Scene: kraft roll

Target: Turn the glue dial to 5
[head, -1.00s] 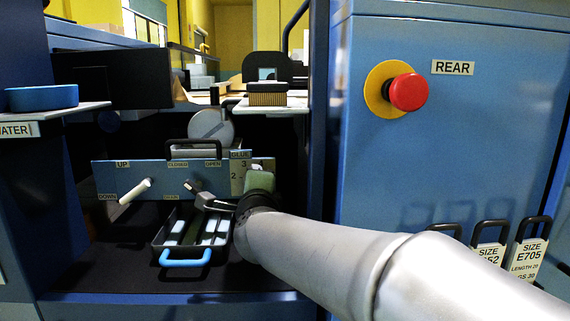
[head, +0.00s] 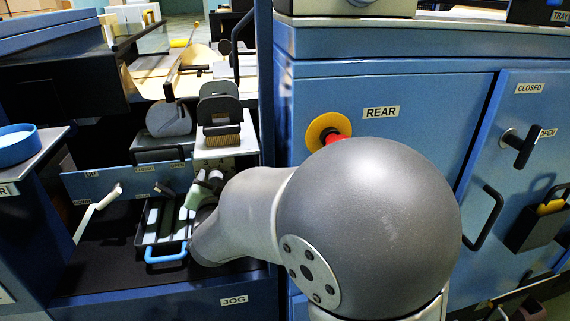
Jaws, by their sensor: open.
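The glue dial is hidden behind my arm and gripper in the head view. My gripper (head: 208,183) is open at the panel's right end, in front of the dial area. A pale green piece shows beside it. The fingertips are small and partly hidden, so I cannot tell whether they touch the dial or are around it.
A white lever (head: 97,211) sticks out from the panel's left part, and a dark knob (head: 164,189) from its middle. A tray with a blue handle (head: 166,253) lies below. A bristle brush (head: 222,141) sits above. A red button (head: 336,139) is partly behind my arm.

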